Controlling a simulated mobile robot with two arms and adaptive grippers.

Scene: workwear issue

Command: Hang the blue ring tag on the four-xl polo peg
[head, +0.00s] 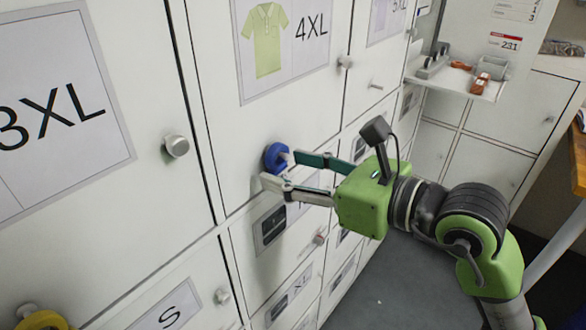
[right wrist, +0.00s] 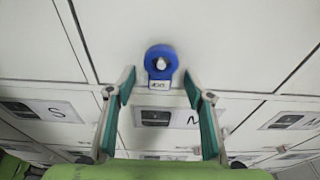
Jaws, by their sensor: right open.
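The blue ring tag (head: 277,157) hangs on the white door below the 4XL polo sign (head: 283,36). In the right wrist view the ring (right wrist: 161,52) surrounds a pale knob-like peg (right wrist: 161,64), and its small white label (right wrist: 158,85) hangs at the bottom. My right gripper (head: 282,169) is open. In the right wrist view its fingertips (right wrist: 159,82) stand apart on either side of the tag, with nothing gripped between them. Whether a fingertip touches the ring cannot be told. My left gripper is not in view.
A 3XL door (head: 150,90) with a round knob (head: 176,146) is at left. Another knob (head: 344,62) is beside the 4XL sign. A yellow ring (head: 42,320) is at bottom left. A shelf (head: 455,83) with small orange items juts out at upper right.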

